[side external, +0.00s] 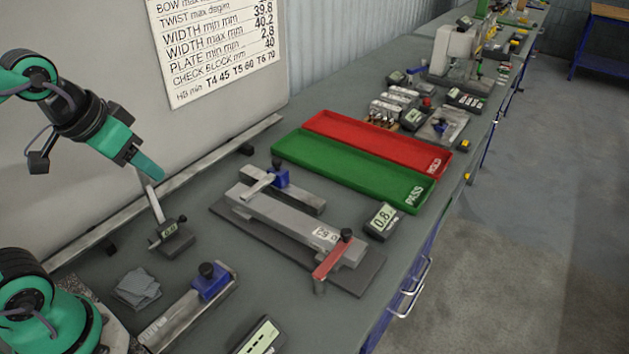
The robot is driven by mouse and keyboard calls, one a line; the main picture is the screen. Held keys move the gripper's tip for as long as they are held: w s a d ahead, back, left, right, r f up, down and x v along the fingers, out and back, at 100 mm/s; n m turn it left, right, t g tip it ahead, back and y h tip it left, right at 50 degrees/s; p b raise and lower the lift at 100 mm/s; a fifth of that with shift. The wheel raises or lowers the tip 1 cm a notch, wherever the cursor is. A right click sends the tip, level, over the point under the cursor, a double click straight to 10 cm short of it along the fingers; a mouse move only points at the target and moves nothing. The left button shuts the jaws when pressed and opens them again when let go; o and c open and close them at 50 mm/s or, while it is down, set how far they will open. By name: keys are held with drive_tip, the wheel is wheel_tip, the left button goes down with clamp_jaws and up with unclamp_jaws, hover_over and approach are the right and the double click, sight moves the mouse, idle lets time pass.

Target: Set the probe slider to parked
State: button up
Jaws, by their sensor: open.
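My gripper (150,168) is at the left, with its teal finger angled down to the right. It is open and holds nothing that I can see, though the gap between the fingers is hard to make out. It hangs above the bench, near the post of a small gauge stand (172,238). At the front left, a blue slider block (211,284) with a black knob sits at the far end of a grey rail (178,318). In the middle, a grey fixture (285,228) carries another blue block (281,178) with a black knob and a red arm (331,262). Which block is the probe slider I cannot tell.
A green PASS tray (345,172) and a red tray (385,143) lie behind the fixture. A small display (382,219) stands right of it, another (260,336) at the front. Grey plates (136,288) lie front left. The bench's right edge borders open floor.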

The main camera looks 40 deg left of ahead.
drive_tip(key=w+r+g, duration=0.1)
drive_tip(key=w+r, duration=0.2)
drive_tip(key=w, duration=0.6)
drive_tip(key=g, duration=0.4)
hover_over(277, 160)
wheel_tip(277, 160, down, 16)
drive_tip(key=shift+a, duration=0.1)
drive_tip(key=shift+f, duration=3.9)
